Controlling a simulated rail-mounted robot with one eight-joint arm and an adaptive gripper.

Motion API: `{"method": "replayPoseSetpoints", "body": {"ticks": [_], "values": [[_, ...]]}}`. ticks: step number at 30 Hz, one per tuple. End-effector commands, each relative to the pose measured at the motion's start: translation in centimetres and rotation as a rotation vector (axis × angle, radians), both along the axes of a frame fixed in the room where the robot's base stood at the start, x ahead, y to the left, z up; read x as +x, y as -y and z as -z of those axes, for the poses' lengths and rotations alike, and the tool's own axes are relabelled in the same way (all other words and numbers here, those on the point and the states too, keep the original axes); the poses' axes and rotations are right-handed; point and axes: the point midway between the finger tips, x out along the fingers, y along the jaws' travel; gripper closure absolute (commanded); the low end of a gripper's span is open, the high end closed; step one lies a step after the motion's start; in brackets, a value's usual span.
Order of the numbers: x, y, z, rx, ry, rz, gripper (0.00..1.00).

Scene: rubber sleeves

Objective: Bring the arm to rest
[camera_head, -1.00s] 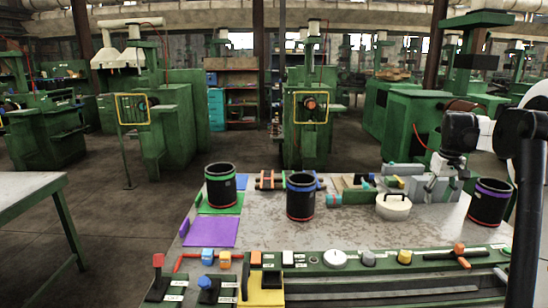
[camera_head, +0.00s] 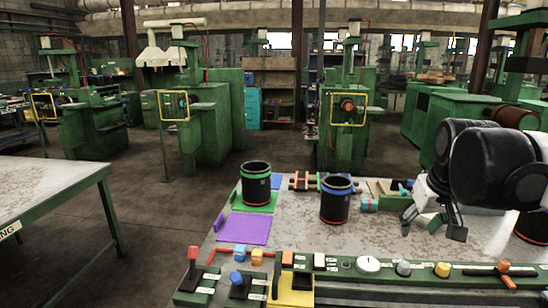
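My dark arm links cover much of the right side. A black sleeve with a green band (camera_head: 256,188) stands upright on a green mat (camera_head: 267,208). A black sleeve with a blue band (camera_head: 336,205) stands upright on the bare tabletop, left of my gripper and apart from it. A third black sleeve (camera_head: 532,226) is mostly hidden behind my arm at the right edge.
A control panel (camera_head: 345,265) with knobs and levers lines the front edge. Another table (camera_head: 50,190) stands left, across open floor. Green machines (camera_head: 210,125) stand behind.

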Motion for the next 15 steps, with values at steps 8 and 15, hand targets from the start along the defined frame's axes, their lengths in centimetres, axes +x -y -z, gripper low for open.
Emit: {"method": "replayPoseSetpoints", "body": {"ticks": [8,15], "values": [[-6.7,-5.8,2.6,0.019,0.086,-0.031,0.6],[-11.9,-9.4,6.0,0.046,0.156,-0.053,0.6]]}}
